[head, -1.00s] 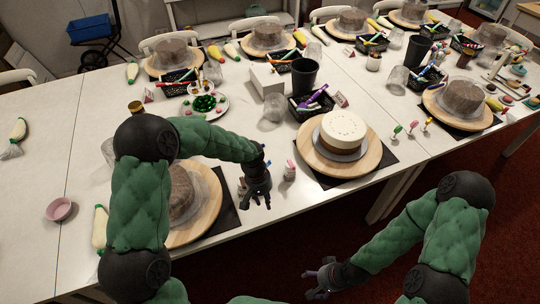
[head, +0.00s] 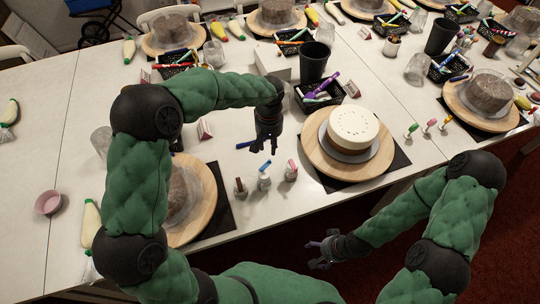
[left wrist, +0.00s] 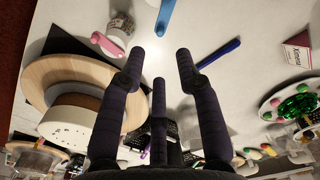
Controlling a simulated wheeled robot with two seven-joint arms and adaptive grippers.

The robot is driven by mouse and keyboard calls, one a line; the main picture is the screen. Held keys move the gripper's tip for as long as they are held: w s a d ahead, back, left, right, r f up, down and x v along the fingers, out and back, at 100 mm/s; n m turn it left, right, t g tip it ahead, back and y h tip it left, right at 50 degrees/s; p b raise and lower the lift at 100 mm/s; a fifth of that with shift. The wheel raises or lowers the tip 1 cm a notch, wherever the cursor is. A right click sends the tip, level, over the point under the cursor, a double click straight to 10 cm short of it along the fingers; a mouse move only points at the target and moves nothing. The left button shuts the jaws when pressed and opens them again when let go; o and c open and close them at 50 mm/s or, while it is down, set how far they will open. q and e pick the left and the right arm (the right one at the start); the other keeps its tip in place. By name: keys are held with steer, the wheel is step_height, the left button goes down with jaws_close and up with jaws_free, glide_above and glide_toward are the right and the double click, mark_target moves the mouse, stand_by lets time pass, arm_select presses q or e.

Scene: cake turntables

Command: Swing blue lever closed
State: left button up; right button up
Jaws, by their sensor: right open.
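The blue lever (head: 265,166) sticks up at a slant from the top of a small white bottle (head: 264,182) near the table's front edge. It also shows at the top of the left wrist view (left wrist: 165,16), where its bottle is mostly cut off. My left gripper (head: 264,149) is just behind the lever in the head view, above the table. Its fingers (left wrist: 160,75) are spread and empty, apart from the lever. My right gripper (head: 316,254) is open and empty, low in front of the table.
A bottle with a pink lever (head: 291,171) stands to the right and a brown-topped bottle (head: 240,187) to the left. A blue pen (head: 245,145) lies beside my left gripper. A white-topped cake (head: 353,128) stands on a wooden turntable (head: 318,155) to the right.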

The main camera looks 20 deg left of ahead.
mark_target(269, 160)
arm_select(q)
step_height(269, 160, down, 8)
steer(key=shift+w+b, duration=0.1)
steer(key=shift+b, duration=0.75)
jaws_close()
